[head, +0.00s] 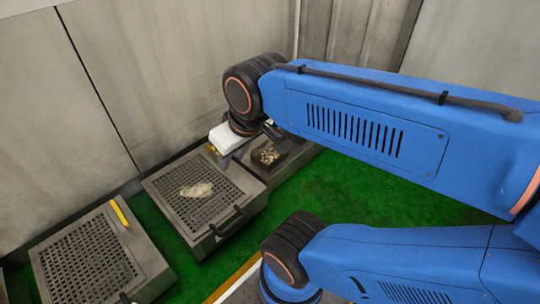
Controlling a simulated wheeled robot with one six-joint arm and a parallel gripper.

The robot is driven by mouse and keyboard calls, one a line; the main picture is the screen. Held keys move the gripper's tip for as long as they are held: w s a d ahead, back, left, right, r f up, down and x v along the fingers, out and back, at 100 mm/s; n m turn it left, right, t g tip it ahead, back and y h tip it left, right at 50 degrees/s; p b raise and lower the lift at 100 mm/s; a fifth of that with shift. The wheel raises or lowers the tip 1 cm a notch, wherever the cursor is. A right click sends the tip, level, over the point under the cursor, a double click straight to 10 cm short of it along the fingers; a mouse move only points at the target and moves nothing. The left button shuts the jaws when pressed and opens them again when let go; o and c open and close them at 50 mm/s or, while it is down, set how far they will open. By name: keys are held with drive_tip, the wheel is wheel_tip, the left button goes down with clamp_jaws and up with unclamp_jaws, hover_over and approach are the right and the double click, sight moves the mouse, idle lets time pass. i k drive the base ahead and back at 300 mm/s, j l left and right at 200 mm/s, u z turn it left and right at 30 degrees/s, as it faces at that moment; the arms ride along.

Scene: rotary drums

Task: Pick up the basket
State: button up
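Several perforated grey metal trays with black handles stand in a row on the left; I cannot tell which one is the basket. The middle tray (166,182) holds a pale lump (196,190) on its mesh, and its handle (227,221) sticks out at the front. A darker small container (283,160) with brownish bits stands behind it, partly hidden by my arm. My gripper (226,140), with a white body, is above the far end of the middle tray, close to the small container.
The near left tray (128,269) has a yellow bar (119,213) at its back edge. Grey wall panels (160,60) stand close behind the trays. The green floor (345,195) is clear in front, with a yellow line (235,280) near my base.

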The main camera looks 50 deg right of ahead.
sight(268, 169)
drive_tip(key=i+l+u, duration=0.15)
drive_tip(key=l+u, duration=0.35)
drive_tip(key=l, duration=0.65)
drive_tip(key=l+u, duration=0.45)
drive_tip(key=l, duration=0.65)
